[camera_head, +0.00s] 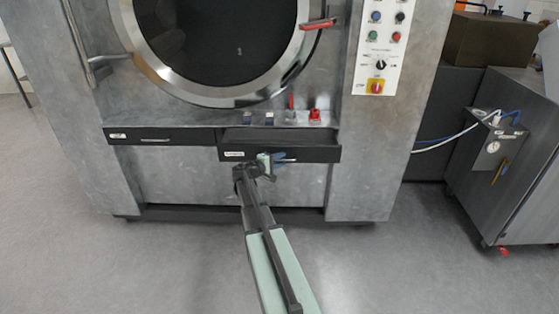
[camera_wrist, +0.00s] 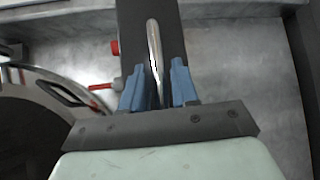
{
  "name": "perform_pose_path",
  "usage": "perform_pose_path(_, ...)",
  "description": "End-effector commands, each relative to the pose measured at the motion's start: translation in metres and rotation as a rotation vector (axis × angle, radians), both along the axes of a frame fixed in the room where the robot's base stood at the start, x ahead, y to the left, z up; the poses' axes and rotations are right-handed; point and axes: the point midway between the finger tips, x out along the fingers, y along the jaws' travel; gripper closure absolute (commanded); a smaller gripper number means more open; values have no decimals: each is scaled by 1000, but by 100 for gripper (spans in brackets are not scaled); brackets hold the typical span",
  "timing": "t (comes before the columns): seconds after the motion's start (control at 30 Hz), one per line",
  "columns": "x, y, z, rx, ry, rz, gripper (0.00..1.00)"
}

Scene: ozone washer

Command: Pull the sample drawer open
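Two dark drawers sit under the round door of the washer. The right drawer (camera_head: 316,154) stands a little out from the cabinet, with a strip of its top opening showing. The left drawer (camera_head: 188,135) is flush. Their labels are too small to read, so I cannot tell which is named sample. My gripper (camera_head: 277,157) is at the right drawer's front. In the wrist view the drawer's silver bar handle (camera_wrist: 153,38) runs between the blue fingers of my gripper (camera_wrist: 160,82). The fingers stand apart on either side of it, with a gap visible on the right.
A ledge above the drawers (camera_head: 205,123) holds small items, including a red one (camera_head: 315,116). The round door (camera_head: 150,70) has a red handle (camera_head: 318,24). A control panel (camera_head: 380,45) is at right. A grey cabinet (camera_head: 510,150) stands further right. The floor (camera_head: 420,260) in front is clear.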

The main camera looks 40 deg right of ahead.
Motion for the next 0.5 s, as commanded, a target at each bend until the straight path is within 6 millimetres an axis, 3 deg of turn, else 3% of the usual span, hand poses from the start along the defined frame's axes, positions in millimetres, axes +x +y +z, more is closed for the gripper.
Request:
perform_pose_path(0.1, 0, 0, 0, 0, 0, 0, 61)
perform_pose_path(0.37, 0, 1, 0, 0, 0, 0, 61)
perform_pose_path(0.5, -1, 12, 2, 0, 0, 1, 61)
